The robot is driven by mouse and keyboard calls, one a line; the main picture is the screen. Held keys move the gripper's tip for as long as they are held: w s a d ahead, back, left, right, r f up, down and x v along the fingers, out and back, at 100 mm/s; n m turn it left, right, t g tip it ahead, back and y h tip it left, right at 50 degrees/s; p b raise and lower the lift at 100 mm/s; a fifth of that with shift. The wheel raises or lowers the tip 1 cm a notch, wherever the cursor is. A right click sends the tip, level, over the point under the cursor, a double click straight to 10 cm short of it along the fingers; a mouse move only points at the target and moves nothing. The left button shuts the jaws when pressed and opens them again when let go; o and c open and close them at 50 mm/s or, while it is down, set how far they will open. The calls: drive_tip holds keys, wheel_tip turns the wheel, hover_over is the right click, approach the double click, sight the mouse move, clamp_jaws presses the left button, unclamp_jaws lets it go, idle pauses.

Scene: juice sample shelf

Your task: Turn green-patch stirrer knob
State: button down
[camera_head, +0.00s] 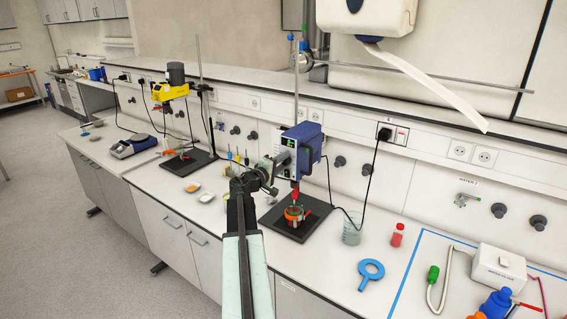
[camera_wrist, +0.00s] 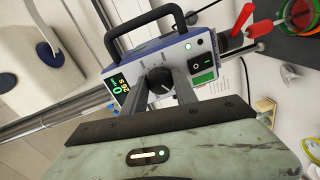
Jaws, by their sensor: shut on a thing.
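The blue overhead stirrer (camera_head: 304,147) stands on a rod above a black base plate. In the wrist view, its white front panel (camera_wrist: 140,62) carries a lit display (camera_wrist: 119,88), a black switch (camera_wrist: 201,61) and a green patch (camera_wrist: 204,78). The black knob (camera_wrist: 160,79) with a white pointer line lies between my two fingers. My gripper (camera_wrist: 168,84) is shut on this knob. In the head view, my gripper (camera_head: 274,166) reaches the stirrer's front, and my arm hides part of it and the knob.
A yellow stirrer (camera_head: 170,92) stands further left. A red-filled vessel (camera_head: 294,213) sits under the blue stirrer on the base plate (camera_head: 274,218). A black power cable (camera_head: 370,172) hangs behind.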

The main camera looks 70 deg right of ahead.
drive_tip(key=c, duration=1)
unclamp_jaws()
drive_tip(key=shift+o, duration=0.2)
drive_tip(key=v, duration=0.8)
